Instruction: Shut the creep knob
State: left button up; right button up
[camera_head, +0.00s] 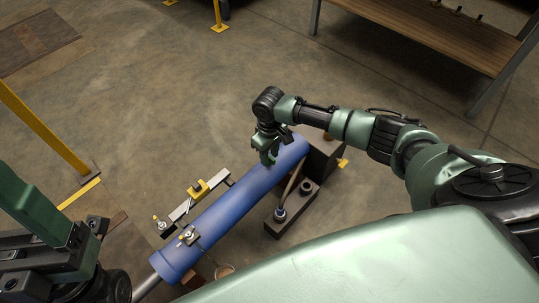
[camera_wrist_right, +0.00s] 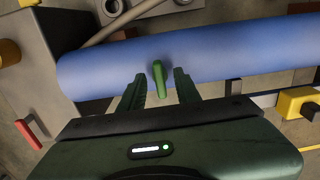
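A small green lever-like knob (camera_wrist_right: 158,80), which looks like the creep knob, shows against the side of the blue cylinder (camera_head: 232,209) in the right wrist view. My right gripper (camera_head: 268,154) is over the cylinder's far end. In the right wrist view my right gripper (camera_wrist_right: 160,86) is open, with one finger on each side of the green knob and gaps between. I cannot tell whether its tips touch the cylinder. In the head view the gripper hides the knob. My left arm is at the lower left; its finger opening is not clear.
A dark block (camera_head: 321,158) stands at the cylinder's far end, and a dark base with a round fitting (camera_head: 280,212) lies beside it. A bar with a yellow clamp (camera_head: 198,189) runs along its left. A wooden bench (camera_head: 440,30) stands behind. Open floor lies at upper left.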

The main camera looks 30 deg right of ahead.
grip_shut()
